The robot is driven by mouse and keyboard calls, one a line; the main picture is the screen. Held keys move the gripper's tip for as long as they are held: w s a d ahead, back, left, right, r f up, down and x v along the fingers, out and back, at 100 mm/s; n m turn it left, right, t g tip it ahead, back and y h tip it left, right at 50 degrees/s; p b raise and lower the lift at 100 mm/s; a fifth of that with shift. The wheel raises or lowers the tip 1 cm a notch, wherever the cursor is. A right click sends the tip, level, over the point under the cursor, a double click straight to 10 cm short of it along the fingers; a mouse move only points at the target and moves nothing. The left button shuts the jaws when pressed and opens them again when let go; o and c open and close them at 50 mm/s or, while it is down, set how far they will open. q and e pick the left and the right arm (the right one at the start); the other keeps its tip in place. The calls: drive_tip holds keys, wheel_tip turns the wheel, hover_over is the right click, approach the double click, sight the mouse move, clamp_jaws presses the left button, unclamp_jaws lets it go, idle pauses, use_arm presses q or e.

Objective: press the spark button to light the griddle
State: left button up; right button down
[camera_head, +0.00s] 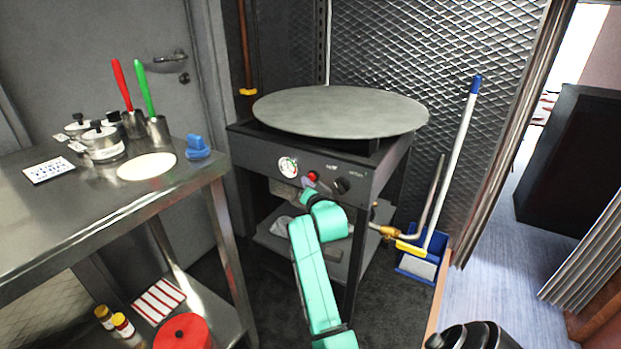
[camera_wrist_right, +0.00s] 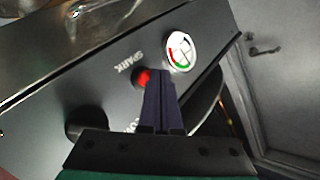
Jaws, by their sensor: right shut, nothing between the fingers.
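The griddle (camera_head: 340,108) is a round grey plate on a dark stand. Its front panel carries a red spark button (camera_head: 312,176), a round gauge (camera_head: 288,166) to its left and a black knob (camera_head: 342,185) to its right. In the right wrist view the red button (camera_wrist_right: 143,77) shows beside the word SPARK, with the gauge (camera_wrist_right: 180,52) near it. My right gripper (camera_head: 308,184) is shut and empty, its fingertips (camera_wrist_right: 158,75) at the button and partly covering it. I cannot tell whether they touch it. My left gripper is not in view.
A steel table (camera_head: 95,215) stands at the left with lidded pots, red- and green-handled tools and a blue object (camera_head: 197,147). A brass pipe fitting (camera_head: 388,231) is beside the stand.

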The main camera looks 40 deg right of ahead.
drive_tip(key=shift+d, duration=0.15)
drive_tip(key=shift+w+d, duration=0.2)
drive_tip(key=shift+d, duration=0.25)
idle(0.7)
idle(0.4)
drive_tip(key=shift+s+a+p, duration=0.3)
drive_tip(key=shift+a+p, duration=0.35)
drive_tip(key=shift+a, duration=0.25)
